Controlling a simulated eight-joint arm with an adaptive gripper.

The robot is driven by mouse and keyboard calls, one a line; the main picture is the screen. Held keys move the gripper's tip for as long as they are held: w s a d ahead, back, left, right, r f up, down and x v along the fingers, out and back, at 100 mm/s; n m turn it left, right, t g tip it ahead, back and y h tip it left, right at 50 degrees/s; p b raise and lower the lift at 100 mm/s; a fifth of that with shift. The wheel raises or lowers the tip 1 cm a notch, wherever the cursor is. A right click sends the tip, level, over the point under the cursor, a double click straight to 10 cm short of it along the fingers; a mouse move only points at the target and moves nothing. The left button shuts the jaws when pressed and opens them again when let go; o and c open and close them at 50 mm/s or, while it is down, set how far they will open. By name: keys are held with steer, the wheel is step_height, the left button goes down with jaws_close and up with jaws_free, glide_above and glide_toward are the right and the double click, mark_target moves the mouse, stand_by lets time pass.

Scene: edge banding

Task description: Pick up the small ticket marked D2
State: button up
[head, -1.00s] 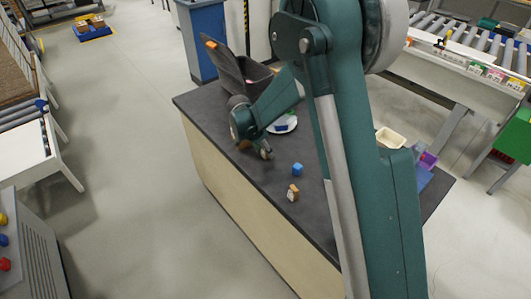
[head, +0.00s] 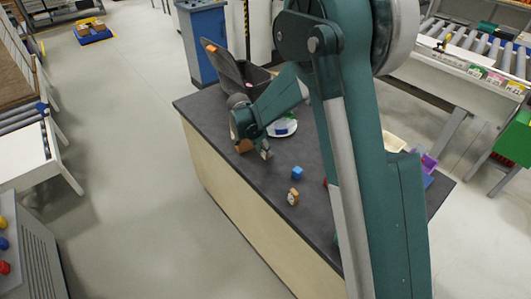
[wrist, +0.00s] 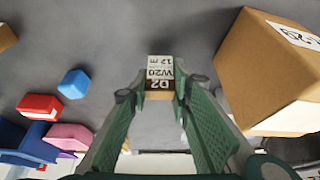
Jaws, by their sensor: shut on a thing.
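The small ticket marked D2 (wrist: 160,75), a little block with a printed white face and a dark D2 band, sits between my fingertips in the wrist view. My gripper (wrist: 160,90) is shut on it, with a green finger on each side. In the head view my gripper (head: 266,152) is low over the dark worktop (head: 225,115), and the ticket cannot be made out there.
A cardboard box (wrist: 285,75) stands close to the right finger. A blue cube (wrist: 73,83), a red block (wrist: 40,106) and a pink piece (wrist: 70,136) lie to the left. A grey open-lidded bin (head: 240,72) and a white plate (head: 284,128) stand behind my gripper.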

step_height(320, 180, up, 8)
steer(key=shift+f+p, duration=0.1)
steer(key=shift+p, duration=0.3)
stand_by(0.6)
